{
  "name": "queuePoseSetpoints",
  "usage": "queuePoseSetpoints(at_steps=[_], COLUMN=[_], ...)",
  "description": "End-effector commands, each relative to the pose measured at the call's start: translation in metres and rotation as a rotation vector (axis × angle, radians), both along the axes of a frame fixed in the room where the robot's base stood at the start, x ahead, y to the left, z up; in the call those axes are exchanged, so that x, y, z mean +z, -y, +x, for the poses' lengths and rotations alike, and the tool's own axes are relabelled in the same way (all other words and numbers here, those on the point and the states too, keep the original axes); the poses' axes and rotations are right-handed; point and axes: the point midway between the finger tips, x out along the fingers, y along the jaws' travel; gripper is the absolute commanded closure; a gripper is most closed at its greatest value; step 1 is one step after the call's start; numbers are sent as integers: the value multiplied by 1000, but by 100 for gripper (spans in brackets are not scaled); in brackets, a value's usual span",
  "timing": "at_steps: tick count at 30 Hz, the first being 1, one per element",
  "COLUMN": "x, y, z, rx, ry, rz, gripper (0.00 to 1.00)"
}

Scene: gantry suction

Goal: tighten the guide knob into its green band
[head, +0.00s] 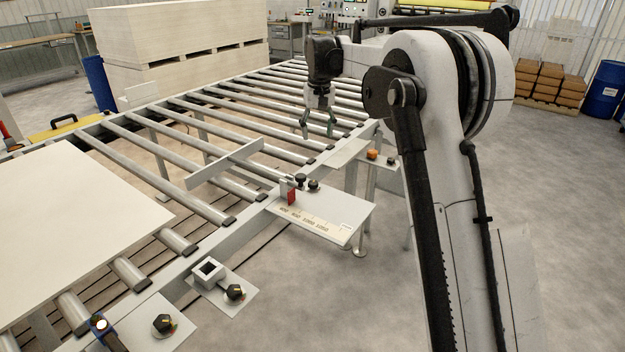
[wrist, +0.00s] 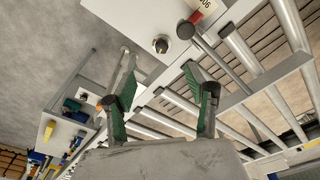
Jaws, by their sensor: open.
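My gripper (head: 318,131) hangs open and empty above the rollers, behind the guide. The guide is a pale upright bar (head: 226,164) across the rollers, meeting a plate with a printed scale (head: 310,222). Two black knobs stand by the plate's back edge: one on the left (head: 300,179) and one on the right (head: 314,185). In the wrist view, a dark knob with a yellow mark (wrist: 160,44) sits on a pale plate beyond my open fingers (wrist: 160,70), apart from them. A black rod end (wrist: 186,30) is beside it. I cannot make out a green band.
A red block (head: 291,196) stands on the scale plate. Nearer are a square socket (head: 208,270) and two more knobs, a right one (head: 235,292) and a left one (head: 163,323). A large white panel (head: 70,225) covers the left rollers. An orange button (head: 372,154) sits behind.

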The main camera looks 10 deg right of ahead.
Motion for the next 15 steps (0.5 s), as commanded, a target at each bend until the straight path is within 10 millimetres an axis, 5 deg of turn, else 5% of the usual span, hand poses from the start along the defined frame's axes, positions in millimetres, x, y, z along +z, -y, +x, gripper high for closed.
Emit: queuePoseSetpoints(at_steps=[6, 15], x=[-42, -81], y=[-1, -1], z=[40, 63], rx=[6, 11], ry=[-57, -105], rz=[-1, -1], gripper=[50, 50])
